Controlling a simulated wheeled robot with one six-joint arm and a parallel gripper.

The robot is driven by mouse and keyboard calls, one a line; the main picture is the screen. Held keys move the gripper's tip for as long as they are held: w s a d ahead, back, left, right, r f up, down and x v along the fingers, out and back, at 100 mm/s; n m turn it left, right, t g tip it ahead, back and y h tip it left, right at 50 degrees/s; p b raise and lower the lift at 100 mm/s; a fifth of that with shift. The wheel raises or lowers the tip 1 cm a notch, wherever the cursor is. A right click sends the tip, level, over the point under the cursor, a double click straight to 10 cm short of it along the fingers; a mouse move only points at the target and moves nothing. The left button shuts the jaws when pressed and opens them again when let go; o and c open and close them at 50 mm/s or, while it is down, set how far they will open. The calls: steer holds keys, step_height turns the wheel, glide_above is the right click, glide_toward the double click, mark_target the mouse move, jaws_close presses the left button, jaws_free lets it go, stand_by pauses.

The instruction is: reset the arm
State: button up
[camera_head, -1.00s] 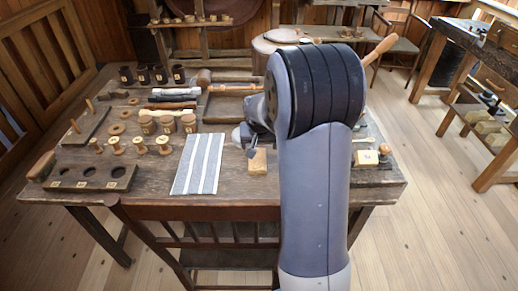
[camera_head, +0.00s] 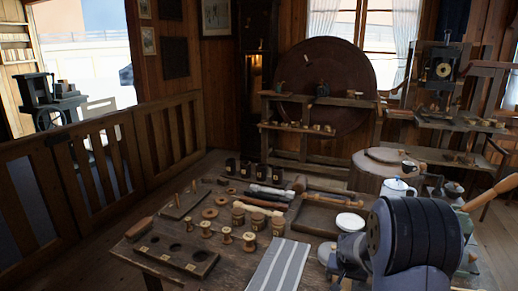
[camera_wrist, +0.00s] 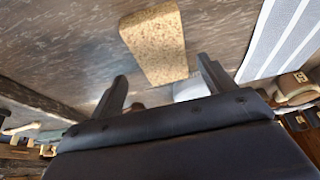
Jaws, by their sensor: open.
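My gripper (camera_wrist: 160,90) is open in the wrist view, its two dark fingers apart with nothing held between them. A tan speckled block (camera_wrist: 155,45) lies on the table just beyond the fingers. Several turned wooden spools (camera_head: 226,235) stand on the workbench (camera_head: 225,265) to the left of my arm.
A striped grey cloth (camera_head: 277,270) lies left of my gripper, and it also shows in the wrist view (camera_wrist: 280,40). A board with round holes (camera_head: 170,255) sits at the bench's front left. A shallow tray (camera_head: 318,216) and a round stump (camera_head: 385,172) stand behind. Wooden railings (camera_head: 95,165) bound the left.

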mark_target(342, 283)
steer(key=x, duration=0.4)
steer(key=shift+a, duration=0.15)
steer(key=shift+f+b, duration=0.3)
steer(key=shift+b, duration=0.15)
steer(key=shift+r+p, duration=0.35)
steer(key=shift+f, duration=0.1)
